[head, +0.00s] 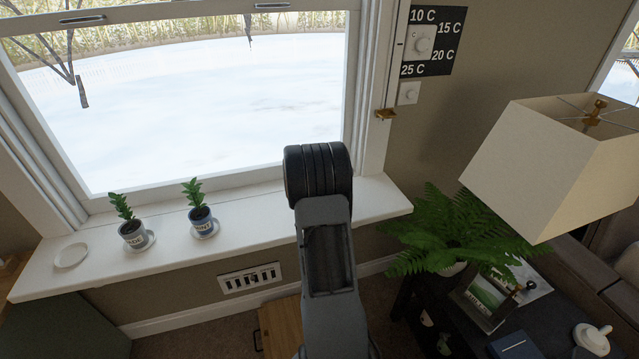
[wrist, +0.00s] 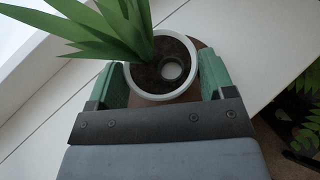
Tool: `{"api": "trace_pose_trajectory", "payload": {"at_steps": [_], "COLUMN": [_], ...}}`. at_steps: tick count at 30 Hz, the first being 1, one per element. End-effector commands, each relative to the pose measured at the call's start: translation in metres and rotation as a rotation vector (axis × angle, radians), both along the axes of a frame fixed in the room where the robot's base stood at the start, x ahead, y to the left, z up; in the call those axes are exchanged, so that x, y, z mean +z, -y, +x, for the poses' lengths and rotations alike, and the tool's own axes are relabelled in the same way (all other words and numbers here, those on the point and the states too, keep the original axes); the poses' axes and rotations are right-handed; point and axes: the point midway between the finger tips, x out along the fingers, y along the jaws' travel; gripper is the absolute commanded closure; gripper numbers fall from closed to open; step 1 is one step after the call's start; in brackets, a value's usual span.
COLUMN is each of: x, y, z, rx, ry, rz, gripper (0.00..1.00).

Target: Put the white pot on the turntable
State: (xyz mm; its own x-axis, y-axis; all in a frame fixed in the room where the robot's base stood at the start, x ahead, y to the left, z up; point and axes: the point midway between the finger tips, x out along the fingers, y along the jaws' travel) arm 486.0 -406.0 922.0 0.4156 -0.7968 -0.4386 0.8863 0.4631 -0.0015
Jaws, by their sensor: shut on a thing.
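The white pot (wrist: 162,97), with dark soil and long green leaves, is between the green finger pads of my gripper (wrist: 161,70) in the wrist view. The gripper is shut on it. A small pale round thing (wrist: 172,70) shows in the soil. A brown round surface, apparently the turntable (wrist: 199,44), shows partly around and below the pot, over the white sill. I cannot tell whether the pot touches it. In the head view my arm hides the gripper, pot and turntable.
Two small labelled potted plants (head: 133,236) (head: 202,217) stand on saucers on the white windowsill (head: 270,213). An empty white saucer (head: 71,256) lies at its left end. A fern (head: 450,235) and a lampshade (head: 555,165) are on the right. Sill between the right small plant and my arm is clear.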

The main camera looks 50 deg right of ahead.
Motion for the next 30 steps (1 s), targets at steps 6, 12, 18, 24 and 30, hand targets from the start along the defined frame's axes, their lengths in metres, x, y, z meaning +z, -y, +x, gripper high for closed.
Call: {"api": "trace_pose_trajectory", "payload": {"at_steps": [6,12,18,24,30], "x": [-0.003,-0.003,-0.002,0.003,0.017], "y": [0.000,0.000,0.000,-0.003,-0.032], "z": [0.000,0.000,0.000,-0.001,-0.016], "rx": [0.000,0.000,0.000,0.001,0.001], "ry": [0.000,0.000,0.000,0.001,0.003], "rz": [0.000,0.000,0.000,-0.001,-0.002], "gripper": [0.21,0.02,0.00,0.00,0.00]}}
